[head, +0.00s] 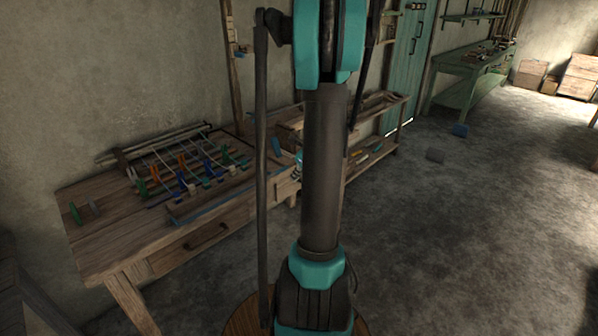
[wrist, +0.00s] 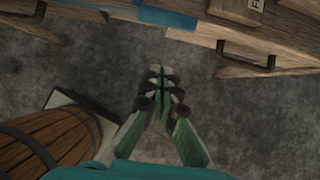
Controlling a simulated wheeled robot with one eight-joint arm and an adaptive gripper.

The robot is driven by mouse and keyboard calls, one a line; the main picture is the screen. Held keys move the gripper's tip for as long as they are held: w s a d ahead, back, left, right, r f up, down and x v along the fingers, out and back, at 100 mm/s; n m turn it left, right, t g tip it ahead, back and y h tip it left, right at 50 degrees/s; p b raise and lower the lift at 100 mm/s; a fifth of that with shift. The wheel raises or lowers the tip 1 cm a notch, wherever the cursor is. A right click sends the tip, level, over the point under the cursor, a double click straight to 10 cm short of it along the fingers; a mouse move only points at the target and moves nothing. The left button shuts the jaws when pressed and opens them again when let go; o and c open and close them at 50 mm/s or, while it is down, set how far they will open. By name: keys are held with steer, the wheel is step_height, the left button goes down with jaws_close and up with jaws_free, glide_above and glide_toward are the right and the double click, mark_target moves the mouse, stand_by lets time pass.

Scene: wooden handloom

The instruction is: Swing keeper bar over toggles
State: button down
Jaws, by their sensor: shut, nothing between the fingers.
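The wooden handloom frame stands on the workbench at the left in the head view, with pale cords and several green, orange and blue toggles (head: 183,165) in a row. A long wooden bar (head: 212,195) lies along the near side of the toggles; I cannot tell for sure if it is the keeper bar. My gripper (wrist: 159,76) is shut and empty in the wrist view, pointing over the floor in front of wooden furniture, touching nothing. The toggles and bar are not clearly seen in the wrist view.
The workbench (head: 95,235) has a drawer with a dark handle. A wooden barrel (wrist: 45,145) is at lower left in the wrist view. Open floor (head: 460,220) lies at right.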

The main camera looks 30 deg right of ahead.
steer(key=w, duration=0.1)
steer(key=w+a, duration=0.1)
steer(key=w, duration=0.2)
steer(key=shift+w+a+f, duration=0.25)
steer(key=shift+a+f, duration=0.05)
steer(key=shift+f, duration=0.05)
steer(key=shift+r, duration=0.1)
stand_by(0.4)
steer(key=shift+r+g, duration=0.2)
steer(key=shift+g, duration=0.2)
